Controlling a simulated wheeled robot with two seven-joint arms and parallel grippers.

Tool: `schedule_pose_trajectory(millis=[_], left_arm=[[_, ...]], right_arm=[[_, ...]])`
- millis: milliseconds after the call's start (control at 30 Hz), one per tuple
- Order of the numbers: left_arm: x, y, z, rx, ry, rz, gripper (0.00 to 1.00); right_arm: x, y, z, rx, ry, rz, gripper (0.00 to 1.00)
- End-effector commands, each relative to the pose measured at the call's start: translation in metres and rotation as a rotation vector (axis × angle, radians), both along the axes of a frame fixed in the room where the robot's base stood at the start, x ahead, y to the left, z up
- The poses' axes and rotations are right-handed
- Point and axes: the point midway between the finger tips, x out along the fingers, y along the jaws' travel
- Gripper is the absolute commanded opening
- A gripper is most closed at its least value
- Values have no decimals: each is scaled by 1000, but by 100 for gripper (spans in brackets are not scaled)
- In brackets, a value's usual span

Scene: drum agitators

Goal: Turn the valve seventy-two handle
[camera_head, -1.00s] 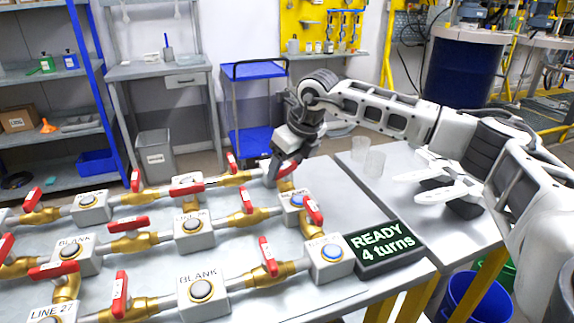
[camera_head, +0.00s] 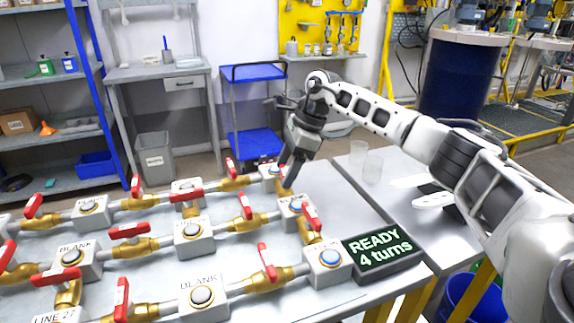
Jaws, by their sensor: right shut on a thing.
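Red valve handles sit on brass valves across the grey table; I cannot read which one is marked seventy-two. My right gripper (camera_head: 288,184) points down at the far right corner of the pipework. It is shut on a red valve handle (camera_head: 283,171), which is mostly hidden behind the fingers. Grey button blocks stand around it, one behind (camera_head: 270,173) and one in front (camera_head: 294,206). Another red handle (camera_head: 311,217) stands just in front and to the right. My left gripper is not in view.
A black display (camera_head: 381,250) reading "READY 4 turns" lies at the table's right edge. More handles, such as one at the front (camera_head: 267,262), stand up from the pipes. A side table with clear cups (camera_head: 373,167) is to the right.

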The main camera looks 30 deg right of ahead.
Motion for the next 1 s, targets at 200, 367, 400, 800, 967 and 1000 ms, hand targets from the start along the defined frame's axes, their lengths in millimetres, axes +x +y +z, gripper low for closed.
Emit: schedule_pose_trajectory(millis=[200, 367, 400, 800, 967, 1000], left_arm=[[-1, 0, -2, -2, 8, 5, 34], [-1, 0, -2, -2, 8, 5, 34], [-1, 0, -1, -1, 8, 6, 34], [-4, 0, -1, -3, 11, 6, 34], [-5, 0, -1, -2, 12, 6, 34], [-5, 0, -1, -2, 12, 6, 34]], right_arm=[[1, 0, 2, 0, -2, 122, 43], [2, -1, 2, 0, -4, 177, 43], [2, -1, 2, -1, -4, 187, 43], [2, -1, 2, -3, -6, 214, 43], [2, -1, 2, -2, -6, 214, 43], [2, -1, 2, -2, -6, 214, 76]])
